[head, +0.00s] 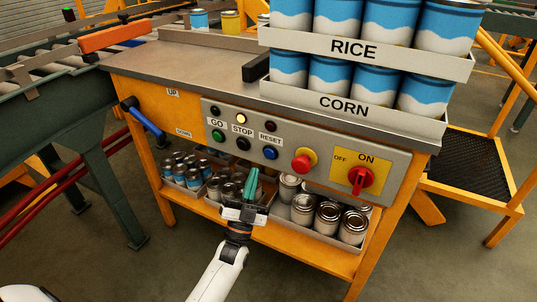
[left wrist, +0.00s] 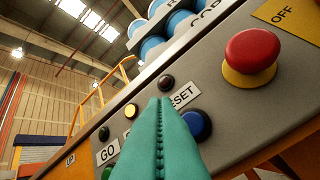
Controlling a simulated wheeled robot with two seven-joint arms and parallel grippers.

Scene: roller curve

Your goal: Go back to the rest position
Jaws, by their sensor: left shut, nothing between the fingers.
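My left gripper (head: 251,186) is shut and empty, in front of the control panel (head: 237,133) and just below its lower edge in the head view. In the left wrist view its teal fingers (left wrist: 158,125) are pressed together and point up toward the RESET label (left wrist: 184,95). They overlap the panel next to the blue button (left wrist: 197,125); I cannot tell whether they touch it. The panel also has a green button (head: 218,135), a black button (head: 243,144), a red emergency button (head: 303,161) and a red switch (head: 361,178) turned toward ON. My right gripper is not in view.
Racks marked RICE (head: 353,47) and CORN (head: 344,106) hold blue-and-white cans on the bench. Trays of cans stand on the lower shelf (head: 300,238), behind my left gripper. A blue-handled lever (head: 146,122) sticks out at the left. Floor in front is clear.

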